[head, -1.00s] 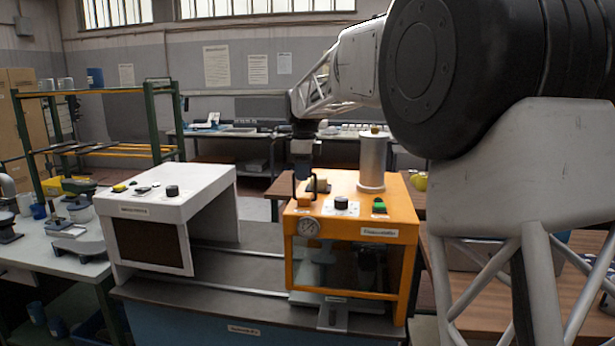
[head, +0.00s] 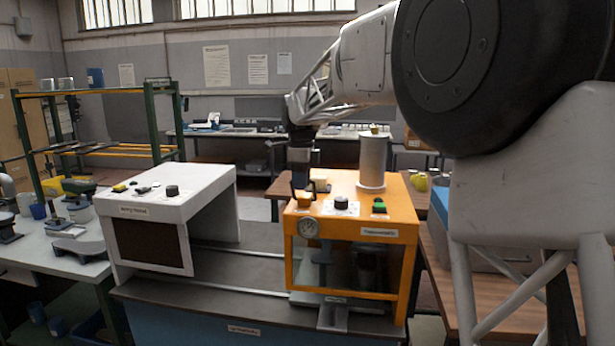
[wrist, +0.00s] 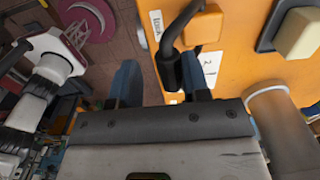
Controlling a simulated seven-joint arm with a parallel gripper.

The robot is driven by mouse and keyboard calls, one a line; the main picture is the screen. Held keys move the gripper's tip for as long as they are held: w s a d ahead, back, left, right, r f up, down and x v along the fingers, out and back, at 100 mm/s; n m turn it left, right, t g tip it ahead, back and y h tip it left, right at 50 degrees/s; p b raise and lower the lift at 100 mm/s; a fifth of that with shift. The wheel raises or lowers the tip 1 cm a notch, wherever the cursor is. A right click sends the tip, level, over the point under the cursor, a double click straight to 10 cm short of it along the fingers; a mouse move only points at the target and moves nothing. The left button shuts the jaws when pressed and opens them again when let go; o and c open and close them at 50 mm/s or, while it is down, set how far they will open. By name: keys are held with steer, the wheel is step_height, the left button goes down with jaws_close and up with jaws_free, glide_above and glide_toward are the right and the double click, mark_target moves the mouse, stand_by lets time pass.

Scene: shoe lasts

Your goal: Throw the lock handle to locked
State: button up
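The lock handle (wrist: 171,70) is a black bent bar with a thick grip, mounted on the top of the orange machine (head: 400,236). In the wrist view its grip lies between the two blue fingers of my gripper (wrist: 162,82), closer to the right finger. A clear gap shows between it and the left finger. My gripper is open. In the head view my gripper (head: 300,186) is low over the left end of the machine's top, and the handle is mostly hidden by it. Small white labels (wrist: 157,22) sit beside the handle.
A grey cylinder (head: 372,160), a black knob (head: 341,202) and a green button (head: 379,205) stand on the orange top to the right. A cream block (wrist: 298,34) is near the handle. A white machine (head: 205,188) stands to the left, with open space between.

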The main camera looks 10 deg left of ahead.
steer(key=shift+w, duration=0.5)
stand_by(0.6)
stand_by(0.3)
steer(key=shift+r, duration=3.5)
